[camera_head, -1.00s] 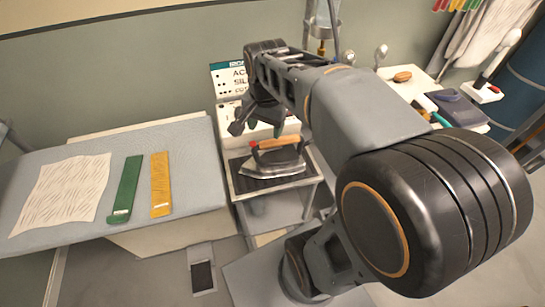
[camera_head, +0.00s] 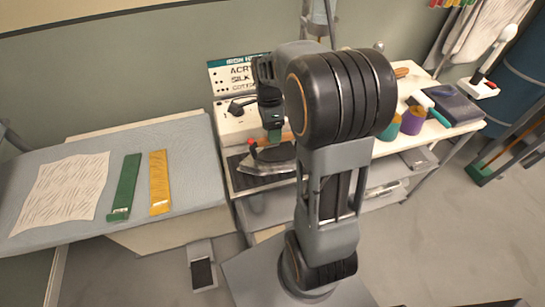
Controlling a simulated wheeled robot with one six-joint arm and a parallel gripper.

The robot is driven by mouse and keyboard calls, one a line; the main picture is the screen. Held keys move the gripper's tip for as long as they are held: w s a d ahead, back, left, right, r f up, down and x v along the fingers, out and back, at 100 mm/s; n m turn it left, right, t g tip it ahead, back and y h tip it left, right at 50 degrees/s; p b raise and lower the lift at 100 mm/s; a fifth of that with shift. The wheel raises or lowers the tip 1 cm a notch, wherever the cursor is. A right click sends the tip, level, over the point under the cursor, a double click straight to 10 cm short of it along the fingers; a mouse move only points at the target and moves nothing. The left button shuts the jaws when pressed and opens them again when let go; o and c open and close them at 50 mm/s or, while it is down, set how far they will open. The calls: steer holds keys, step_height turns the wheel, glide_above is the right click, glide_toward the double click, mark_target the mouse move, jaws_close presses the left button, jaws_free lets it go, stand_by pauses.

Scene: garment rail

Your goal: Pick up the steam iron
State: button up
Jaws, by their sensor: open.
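The steam iron (camera_head: 262,167) rests on the dark pad at the left end of the workbench, its pale soleplate edge and part of its wooden handle showing. My gripper (camera_head: 273,138) points down right over the iron's handle and hides much of it. The jaws are open. I cannot tell from this view whether the fingers are around the handle or just above it. My arm hides the right end of the iron.
An ironing board (camera_head: 180,128) at left bears a striped cloth (camera_head: 62,193), a green strip (camera_head: 124,187) and a yellow strip (camera_head: 160,182). A fabric chart (camera_head: 232,78) stands behind the iron. Jars (camera_head: 413,121) and a dark folded cloth (camera_head: 455,106) lie on the bench at right.

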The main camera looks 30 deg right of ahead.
mark_target(272, 150)
steer(key=shift+s+d+f+p, duration=0.1)
steer(key=shift+s+f+p, duration=0.1)
steer(key=shift+f, duration=0.75)
steer(key=shift+s+a+f+p, duration=0.1)
steer(key=shift+f+p, duration=0.1)
steer(key=shift+f, duration=0.7)
steer(key=shift+s+d+f+p, duration=0.1)
steer(key=shift+s+f+p, duration=0.1)
steer(key=shift+f, duration=0.75)
jaws_close()
steer(key=shift+w+r, duration=0.1)
steer(key=shift+r, duration=0.05)
